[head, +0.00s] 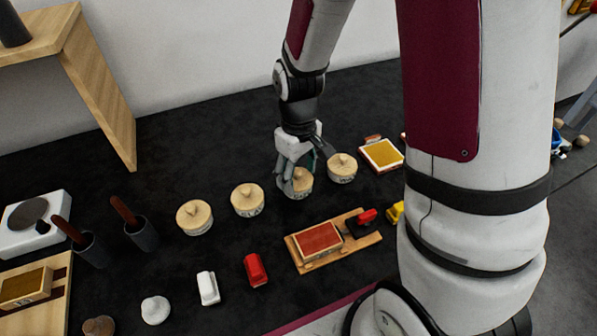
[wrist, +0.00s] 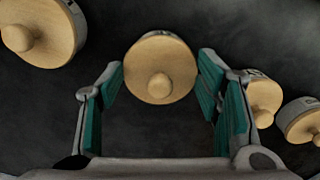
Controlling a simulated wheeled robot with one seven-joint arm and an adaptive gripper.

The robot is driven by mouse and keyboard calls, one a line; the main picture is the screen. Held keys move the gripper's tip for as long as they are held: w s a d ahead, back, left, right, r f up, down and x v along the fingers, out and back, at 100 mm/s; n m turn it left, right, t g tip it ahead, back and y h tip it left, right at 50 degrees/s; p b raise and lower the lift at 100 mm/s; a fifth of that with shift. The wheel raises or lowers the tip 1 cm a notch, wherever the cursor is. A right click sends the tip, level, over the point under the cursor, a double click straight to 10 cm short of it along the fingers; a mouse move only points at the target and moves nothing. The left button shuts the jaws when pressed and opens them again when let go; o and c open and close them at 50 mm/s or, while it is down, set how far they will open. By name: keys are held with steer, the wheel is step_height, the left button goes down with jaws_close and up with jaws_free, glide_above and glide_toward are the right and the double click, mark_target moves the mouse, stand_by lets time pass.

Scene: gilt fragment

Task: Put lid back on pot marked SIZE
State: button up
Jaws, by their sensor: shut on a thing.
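My gripper (head: 292,172) reaches down over the third from the left of a row of round pots with pale wooden, knobbed lids. In the wrist view my gripper (wrist: 160,70) has its teal-padded fingers on either side of this wooden lid (wrist: 160,68), shut on it. The pot under it (head: 301,191) is partly hidden by the fingers; I cannot tell whether the lid is seated or slightly raised. Other lidded pots stand at the left (head: 194,218), next to it (head: 247,201), and at the right (head: 342,168). Their markings are too small to read.
A wooden board with a red-topped block (head: 318,240) lies in front of the pots. A red item (head: 255,270) and a white item (head: 208,288) stand front left. Dark cups (head: 142,235) stand further left. A yellow-topped box (head: 381,155) lies at right. The dark surface behind the pots is clear.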

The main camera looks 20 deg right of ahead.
stand_by(0.4)
steer(key=o, duration=1)
steer(key=shift+o, duration=0.3)
steer(key=o, duration=0.4)
steer(key=shift+r, duration=0.1)
steer(key=shift+r+p, duration=2.35)
steer(key=shift+r, duration=1.05)
jaws_close()
